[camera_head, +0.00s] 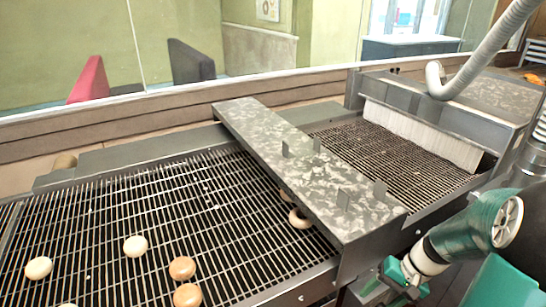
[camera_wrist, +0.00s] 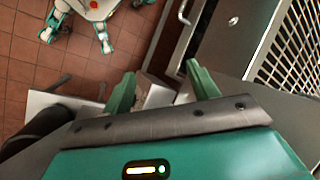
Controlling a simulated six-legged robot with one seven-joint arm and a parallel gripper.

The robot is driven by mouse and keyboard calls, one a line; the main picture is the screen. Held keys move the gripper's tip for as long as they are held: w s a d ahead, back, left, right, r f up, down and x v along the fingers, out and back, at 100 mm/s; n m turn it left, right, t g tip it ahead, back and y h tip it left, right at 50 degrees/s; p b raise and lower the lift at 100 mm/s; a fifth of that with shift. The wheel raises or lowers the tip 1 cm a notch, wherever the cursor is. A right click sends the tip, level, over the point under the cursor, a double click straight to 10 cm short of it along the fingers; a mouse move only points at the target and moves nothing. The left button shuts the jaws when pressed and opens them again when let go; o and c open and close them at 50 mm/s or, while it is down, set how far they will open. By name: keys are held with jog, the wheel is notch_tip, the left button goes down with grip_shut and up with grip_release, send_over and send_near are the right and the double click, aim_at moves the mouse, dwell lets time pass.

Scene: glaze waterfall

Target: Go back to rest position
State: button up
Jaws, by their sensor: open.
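My gripper (camera_wrist: 160,70) shows in the wrist view with its two green fingers apart and nothing between them. It points down past the machine's edge, over a red-brown tiled floor (camera_wrist: 100,60). In the head view my arm is bent at the lower right, beside the machine; the fingers cannot be made out there. The machine's wire conveyor (camera_head: 90,215) carries several round pieces, among them a pale one (camera_head: 38,267), another pale one (camera_head: 135,246) and a tan one (camera_head: 182,268). A ring-shaped piece (camera_head: 298,218) is partly hidden beneath the metal cover.
A speckled metal cover (camera_head: 270,150) spans the conveyor. Behind it a white curtain (camera_head: 420,135) hangs from a grey housing (camera_head: 490,95), with a grey hose (camera_head: 480,60) above. In the wrist view, a wire rack (camera_wrist: 290,50) is at the upper right.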

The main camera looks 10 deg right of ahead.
jog(key=s+a+r+n+t+h, duration=0.2)
jog(key=a+r+n, duration=0.1)
jog(key=a+r, duration=0.5)
jog(key=s+a+r+n+t+h, duration=0.3)
jog(key=a+r, duration=0.6)
jog(key=r, duration=0.3)
jog(key=shift+s+r+h, duration=0.2)
jog(key=shift+h, duration=0.1)
jog(key=c, duration=0.5)
jog(key=shift+d, duration=0.1)
jog(key=shift+d, duration=0.1)
